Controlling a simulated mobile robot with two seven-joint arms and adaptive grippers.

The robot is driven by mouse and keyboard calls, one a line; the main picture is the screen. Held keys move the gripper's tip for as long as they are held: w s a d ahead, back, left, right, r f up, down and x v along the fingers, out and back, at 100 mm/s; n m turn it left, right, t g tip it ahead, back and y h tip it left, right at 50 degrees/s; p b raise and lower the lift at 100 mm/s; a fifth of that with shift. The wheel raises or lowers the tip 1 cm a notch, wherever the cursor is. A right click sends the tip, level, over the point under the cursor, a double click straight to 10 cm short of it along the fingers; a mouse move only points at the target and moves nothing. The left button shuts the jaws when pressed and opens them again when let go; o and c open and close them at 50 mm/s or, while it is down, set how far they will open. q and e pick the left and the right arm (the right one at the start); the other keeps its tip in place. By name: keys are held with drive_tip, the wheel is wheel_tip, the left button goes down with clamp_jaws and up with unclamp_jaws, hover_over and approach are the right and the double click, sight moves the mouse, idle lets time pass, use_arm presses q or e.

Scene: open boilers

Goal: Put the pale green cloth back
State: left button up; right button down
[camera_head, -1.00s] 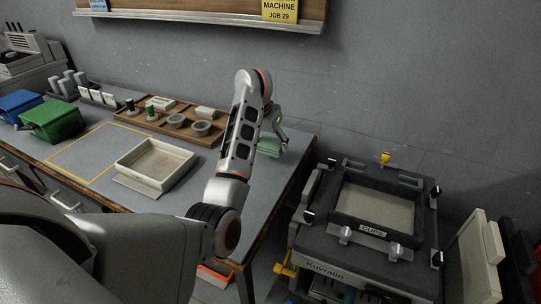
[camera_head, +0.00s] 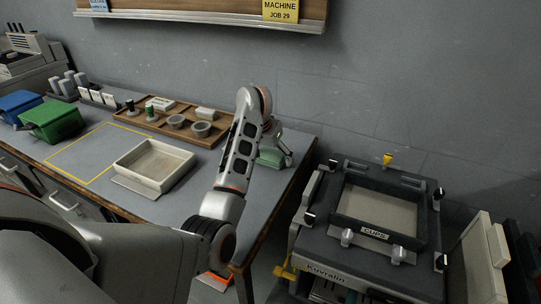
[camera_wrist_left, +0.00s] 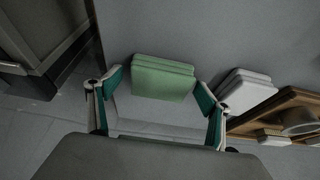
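The pale green cloth, a folded, layered pad, lies on the grey table in the left wrist view (camera_wrist_left: 163,78). In the head view its green edge (camera_head: 270,158) shows near the table's right end, partly hidden by my left arm and gripper. My left gripper (camera_head: 277,150) is just over it. In the left wrist view the teal-padded fingers (camera_wrist_left: 158,88) are spread, one to each side of the cloth, with small gaps visible. My right gripper is in neither view.
A folded white pad (camera_wrist_left: 247,92) lies right of the cloth, next to the wooden tray (camera_head: 163,128) with cups. A shallow beige box (camera_head: 153,165) and a yellow-outlined area are on the table's left. A dark machine (camera_head: 372,217) stands to the right.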

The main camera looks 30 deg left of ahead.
use_arm(q)
drive_tip(key=shift+r, duration=0.1)
drive_tip(key=shift+a+r, duration=0.1)
drive_tip(key=shift+r, duration=0.15)
drive_tip(key=p+v, duration=0.4)
drive_tip(key=v, duration=0.7)
drive_tip(key=shift+s+r, duration=0.3)
